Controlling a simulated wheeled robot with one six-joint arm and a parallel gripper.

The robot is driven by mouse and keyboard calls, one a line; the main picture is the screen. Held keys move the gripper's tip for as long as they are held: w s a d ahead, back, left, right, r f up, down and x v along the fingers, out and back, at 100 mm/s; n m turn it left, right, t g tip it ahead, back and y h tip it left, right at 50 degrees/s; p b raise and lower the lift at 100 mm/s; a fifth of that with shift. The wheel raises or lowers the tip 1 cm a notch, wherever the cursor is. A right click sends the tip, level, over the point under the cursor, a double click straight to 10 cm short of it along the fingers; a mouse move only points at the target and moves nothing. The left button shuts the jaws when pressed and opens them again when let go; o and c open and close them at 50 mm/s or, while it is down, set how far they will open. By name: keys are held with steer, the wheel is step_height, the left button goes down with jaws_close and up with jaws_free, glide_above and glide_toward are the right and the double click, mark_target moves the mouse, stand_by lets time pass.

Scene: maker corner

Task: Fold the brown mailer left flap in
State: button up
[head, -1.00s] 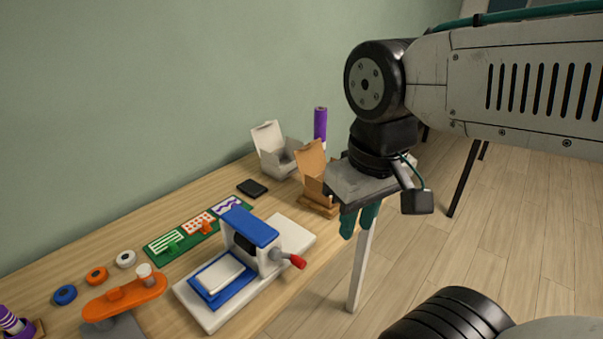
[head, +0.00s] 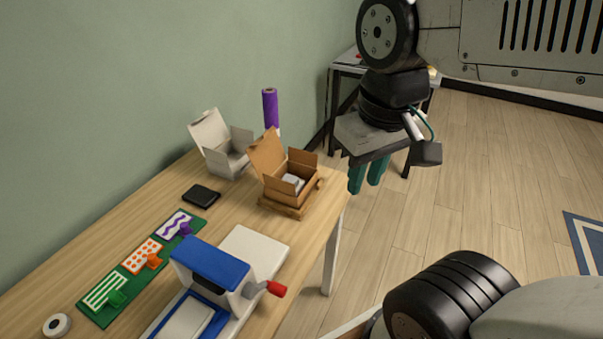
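The brown mailer (head: 278,192) is an open cardboard box near the far right end of the workbench, on a small wooden stand (head: 283,210). Its lid (head: 267,153) stands up and leans back. A flap (head: 303,157) sticks up at its right side. A small pale item (head: 293,181) shows inside. I cannot clearly tell the left flap from the box wall. My gripper (head: 368,176) points down to the right of the mailer in the picture, apart from it and past the bench edge. Its two teal fingers show a gap with nothing between them.
A white open box (head: 226,160) and a purple roll (head: 270,108) stand behind the mailer. A black pad (head: 201,196), a green board of patterned cards (head: 143,256) and a blue-and-white press (head: 210,262) with a red handle (head: 276,288) lie nearer. Floor right of the bench is open.

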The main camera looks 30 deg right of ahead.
steer(key=w+f+n, duration=0.1)
steer(key=w+n, duration=0.1)
steer(key=w, duration=0.6)
steer(key=n+g, duration=0.1)
steer(key=n, duration=0.4)
glide_above(279, 180)
step_height(279, 180, down, 14)
steer(key=shift+h, duration=0.3)
steer(key=f, duration=0.8)
steer(key=shift+w, duration=0.2)
jaws_close()
